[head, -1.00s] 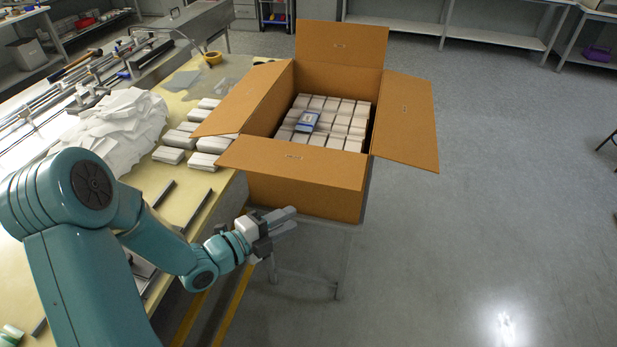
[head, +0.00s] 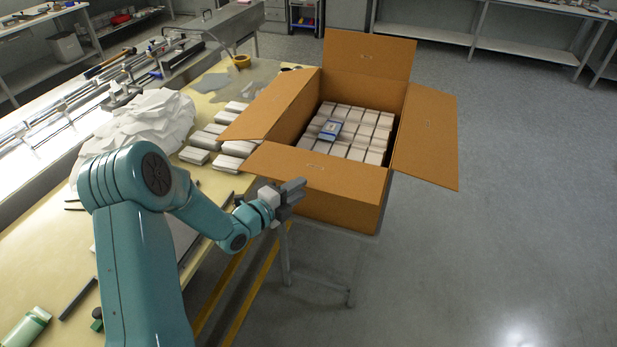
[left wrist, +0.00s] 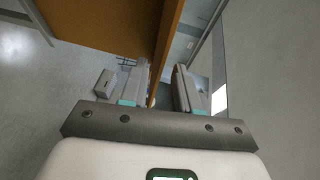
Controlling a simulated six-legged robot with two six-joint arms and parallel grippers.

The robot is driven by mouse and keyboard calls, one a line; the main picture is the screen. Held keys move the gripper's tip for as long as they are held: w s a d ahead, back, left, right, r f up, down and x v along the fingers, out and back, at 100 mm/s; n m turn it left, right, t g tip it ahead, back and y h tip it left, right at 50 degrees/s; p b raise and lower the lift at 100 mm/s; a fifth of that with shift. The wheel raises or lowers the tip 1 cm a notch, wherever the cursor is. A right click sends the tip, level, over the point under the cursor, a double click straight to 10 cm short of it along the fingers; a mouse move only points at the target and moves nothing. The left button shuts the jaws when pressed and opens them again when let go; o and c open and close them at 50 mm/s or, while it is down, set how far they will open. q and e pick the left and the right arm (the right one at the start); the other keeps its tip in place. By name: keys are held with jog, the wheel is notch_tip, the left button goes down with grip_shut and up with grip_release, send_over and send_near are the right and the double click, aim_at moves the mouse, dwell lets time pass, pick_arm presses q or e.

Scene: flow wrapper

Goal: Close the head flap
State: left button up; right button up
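An open brown cardboard box holds rows of white packs and one blue-and-white pack (head: 330,130). All its flaps stand folded outward: far flap (head: 368,58), right flap (head: 426,135), near flap (head: 320,172) and left flap (head: 270,105). I cannot tell which is called the head flap. My left gripper (head: 294,192) is at the near side of the box, at the lower edge of the near flap. In the left wrist view its fingers (left wrist: 160,88) are apart, with a brown cardboard edge (left wrist: 166,50) showing in the gap beyond them. I cannot tell whether they touch it. My right gripper is out of view.
The box rests on a grey metal stand (head: 320,262). A yellow-topped table (head: 40,250) on the left carries white packs (head: 207,145) and a heap of white sheets (head: 140,125). The floor to the right is clear.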

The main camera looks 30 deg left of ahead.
aim_at(314, 169)
pick_arm(q)
jog(key=w, duration=0.3)
jog(key=w+p, duration=0.1)
jog(key=shift+w+d+f, duration=0.2)
jog(key=shift+d+f, duration=0.05)
jog(key=shift+d, duration=0.15)
grip_shut()
dwell(1.0)
